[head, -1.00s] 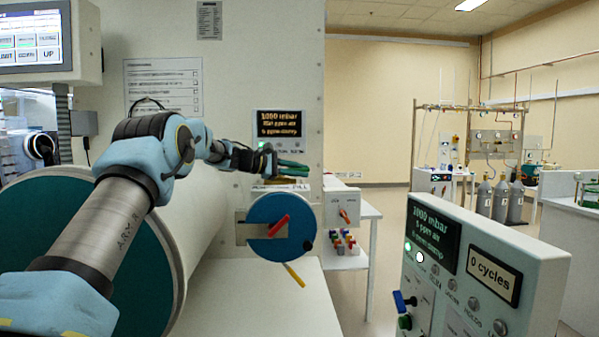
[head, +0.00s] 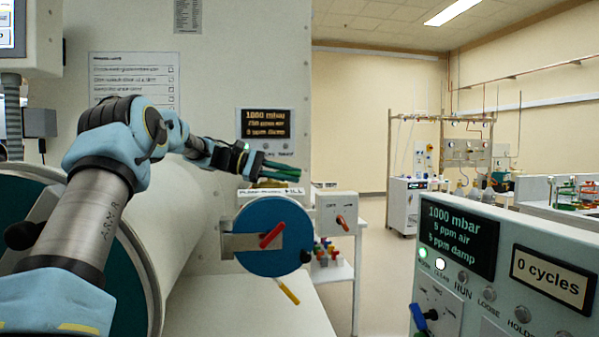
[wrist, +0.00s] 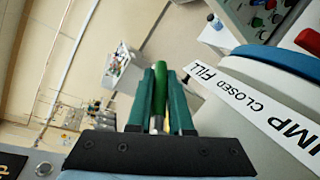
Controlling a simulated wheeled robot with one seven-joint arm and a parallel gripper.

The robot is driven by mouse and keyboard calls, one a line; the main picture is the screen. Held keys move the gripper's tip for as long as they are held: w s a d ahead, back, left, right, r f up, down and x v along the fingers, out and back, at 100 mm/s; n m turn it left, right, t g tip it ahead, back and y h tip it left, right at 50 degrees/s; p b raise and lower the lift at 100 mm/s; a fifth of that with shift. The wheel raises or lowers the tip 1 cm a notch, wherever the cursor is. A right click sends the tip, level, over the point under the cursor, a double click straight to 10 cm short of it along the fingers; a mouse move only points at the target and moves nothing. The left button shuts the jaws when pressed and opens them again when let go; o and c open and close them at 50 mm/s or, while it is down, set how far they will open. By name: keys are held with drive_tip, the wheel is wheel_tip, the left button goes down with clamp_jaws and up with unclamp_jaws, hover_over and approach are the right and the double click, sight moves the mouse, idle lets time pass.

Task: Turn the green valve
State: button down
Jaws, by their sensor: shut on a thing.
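My gripper (head: 296,174) is shut on the green valve handle, above the blue disc in the head view. In the wrist view, the green handle (wrist: 160,88) stands between the two dark teal fingers of my gripper (wrist: 162,82). The fingers hide much of the handle in the head view. A white label strip (wrist: 258,105) reading PUMP CLOSED FILL lies to the right of the fingers in the wrist view. I cannot tell which word the handle points to.
The blue disc (head: 259,255) with a red handle (head: 272,235) and a yellow handle (head: 289,291) is just below my gripper. A control panel (head: 480,225) reading 0 cycles stands at right. A wall display (head: 266,123) is behind my gripper. Open floor lies beyond.

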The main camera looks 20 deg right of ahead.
drive_tip(key=shift+s+a+r+m+g+y+p, duration=0.1)
drive_tip(key=shift+s+a+m+g+y+p, duration=0.15)
drive_tip(key=shift+m+g+y+p, duration=0.4)
drive_tip(key=shift+g+p, duration=0.3)
drive_tip(key=shift+g, duration=0.05)
drive_tip(key=c, duration=0.8)
unclamp_jaws()
drive_tip(key=shift+c, duration=0.2)
drive_tip(key=shift+a, duration=0.1)
drive_tip(key=p+v, duration=0.5)
drive_tip(key=v, duration=0.4)
drive_tip(key=shift+w+a+p, duration=0.1)
drive_tip(key=shift+a+p, duration=0.2)
drive_tip(key=shift+w+a, duration=0.3)
drive_tip(key=shift+a, duration=0.15)
